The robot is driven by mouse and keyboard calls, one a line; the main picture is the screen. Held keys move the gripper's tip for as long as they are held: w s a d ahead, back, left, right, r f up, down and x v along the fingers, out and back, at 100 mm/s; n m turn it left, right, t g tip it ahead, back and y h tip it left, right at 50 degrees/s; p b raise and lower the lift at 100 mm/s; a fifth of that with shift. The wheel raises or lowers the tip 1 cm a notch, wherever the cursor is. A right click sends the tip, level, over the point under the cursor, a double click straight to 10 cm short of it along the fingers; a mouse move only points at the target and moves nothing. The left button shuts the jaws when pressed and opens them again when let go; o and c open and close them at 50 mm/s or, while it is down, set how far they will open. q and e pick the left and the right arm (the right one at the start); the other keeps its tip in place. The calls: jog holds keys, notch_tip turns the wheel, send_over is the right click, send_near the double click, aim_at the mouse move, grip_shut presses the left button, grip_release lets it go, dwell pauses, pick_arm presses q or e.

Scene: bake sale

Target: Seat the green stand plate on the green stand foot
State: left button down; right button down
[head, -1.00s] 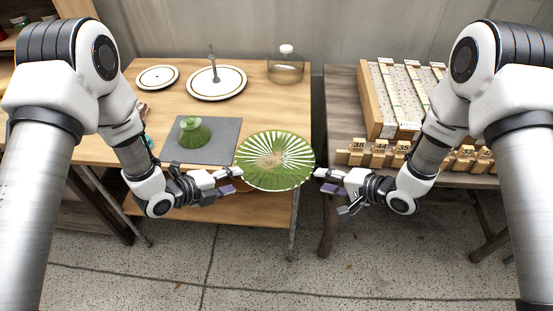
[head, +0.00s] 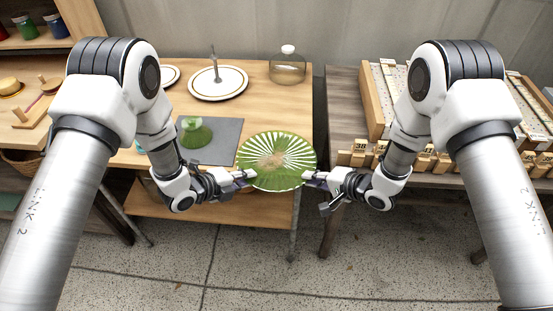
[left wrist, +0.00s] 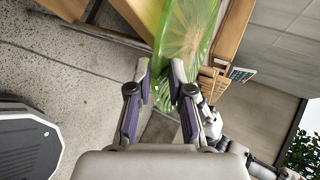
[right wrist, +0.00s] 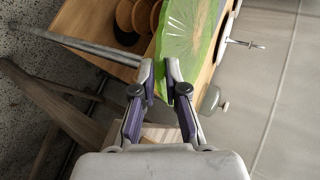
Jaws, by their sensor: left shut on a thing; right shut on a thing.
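The green stand plate (head: 277,160) is a round, ribbed green disc with a pale patch in the middle, held level in front of the table's right edge. My left gripper (head: 250,178) is shut on its left rim; the plate also shows between the fingers in the left wrist view (left wrist: 185,40). My right gripper (head: 307,178) is shut on its right rim, as the right wrist view shows too (right wrist: 185,40). The green stand foot (head: 195,133) stands on a grey mat (head: 224,145) to the left of the plate, apart from it. My left arm covers part of the mat.
A white plate with an upright rod (head: 218,83) and a glass jar (head: 288,68) stand at the back of the wooden table (head: 258,105). On the right is a second table with a rack (head: 375,95) and numbered wooden blocks (head: 358,153).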

pick_arm(q)
notch_tip(320, 180, up, 5)
jog(key=p, duration=0.5)
jog(key=shift+r, duration=0.15)
jog(key=shift+f, duration=0.2)
